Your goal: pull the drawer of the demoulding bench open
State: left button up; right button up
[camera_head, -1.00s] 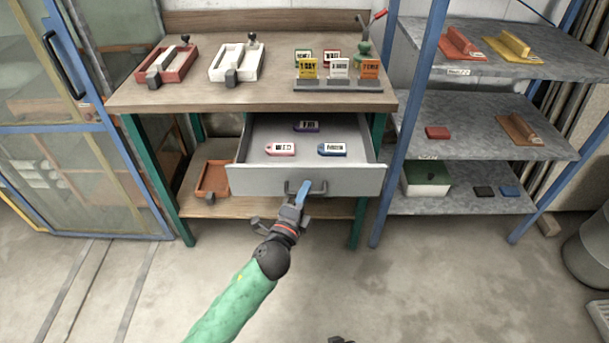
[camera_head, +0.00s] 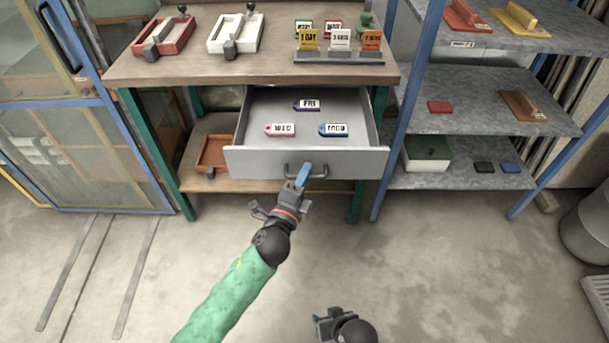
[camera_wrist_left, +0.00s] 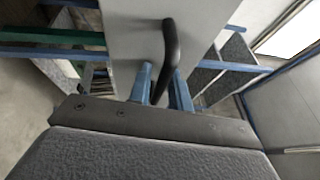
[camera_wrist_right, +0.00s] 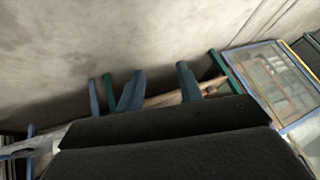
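The grey drawer (camera_head: 255,163) of the wooden-topped demoulding bench (camera_head: 205,73) stands well out from under the bench top. Its dark bar handle (camera_head: 317,173) is at the middle of the front. My left gripper (camera_head: 302,178) is at the handle. In the left wrist view the blue fingers (camera_wrist_left: 162,88) lie on either side of the handle (camera_wrist_left: 170,45), close together around its bar. My right gripper (camera_head: 322,325) is low in the head view, away from the bench. The right wrist view shows its fingers (camera_wrist_right: 159,90) apart with nothing between them.
In the drawer lie a purple FRI tag (camera_head: 306,105), a pink WED tag (camera_head: 280,130) and a blue MON tag (camera_head: 340,130). Moulds and day cards (camera_head: 340,38) stand on the bench. A blue-framed shelf (camera_head: 480,90) is to the right. The floor in front is clear.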

pick_arm(q)
jog(key=shift+s, duration=0.1)
